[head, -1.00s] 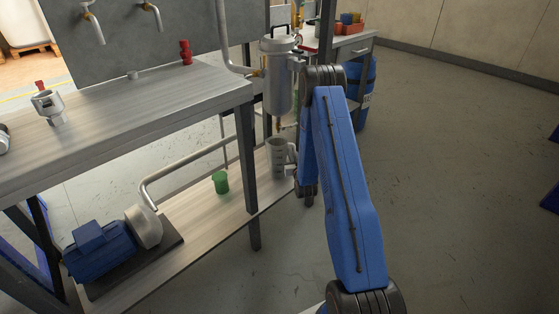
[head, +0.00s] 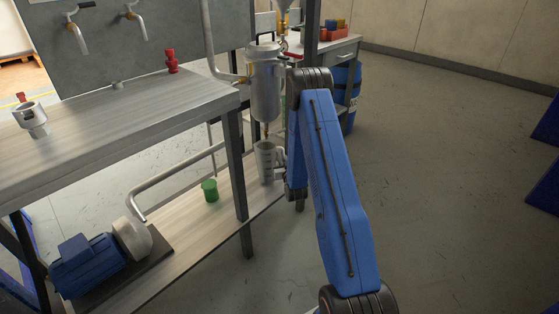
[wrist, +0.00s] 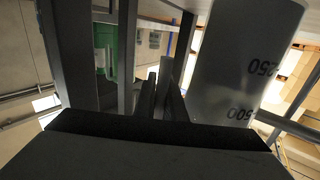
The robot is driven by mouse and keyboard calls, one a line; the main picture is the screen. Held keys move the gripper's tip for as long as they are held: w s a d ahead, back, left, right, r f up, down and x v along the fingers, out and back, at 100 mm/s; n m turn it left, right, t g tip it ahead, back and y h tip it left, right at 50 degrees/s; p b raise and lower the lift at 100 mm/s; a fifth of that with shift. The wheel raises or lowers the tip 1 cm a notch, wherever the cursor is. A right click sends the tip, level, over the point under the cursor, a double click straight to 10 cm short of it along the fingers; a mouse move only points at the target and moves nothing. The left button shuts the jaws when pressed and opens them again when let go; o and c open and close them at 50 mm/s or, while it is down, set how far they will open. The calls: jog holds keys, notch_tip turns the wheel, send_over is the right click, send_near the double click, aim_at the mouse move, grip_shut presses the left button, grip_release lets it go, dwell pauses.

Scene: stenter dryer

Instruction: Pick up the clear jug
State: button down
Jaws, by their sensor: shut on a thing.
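The clear jug (head: 265,163) looks grey and translucent, with a handle on its right side. In the head view it is upright at the far end of the lower shelf, below the metal filter housing. In the wrist view the jug (wrist: 235,65) fills the upper right, with the marks 250 and 500 on its wall. My gripper's fingers (wrist: 161,92) are close together beside the jug's wall, shut on its handle; the contact itself is hard to see. In the head view my arm hides most of the gripper.
The filter housing (head: 265,90) and its spout hang just above the jug. A table leg (head: 238,180) stands left of it. A green cup (head: 210,190) and a blue pump (head: 88,265) are on the lower shelf (head: 185,230). Open floor lies to the right.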

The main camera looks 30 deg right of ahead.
jog(key=r+v, duration=0.2)
jog(key=v, duration=1.6)
jog(key=shift+r, duration=0.1)
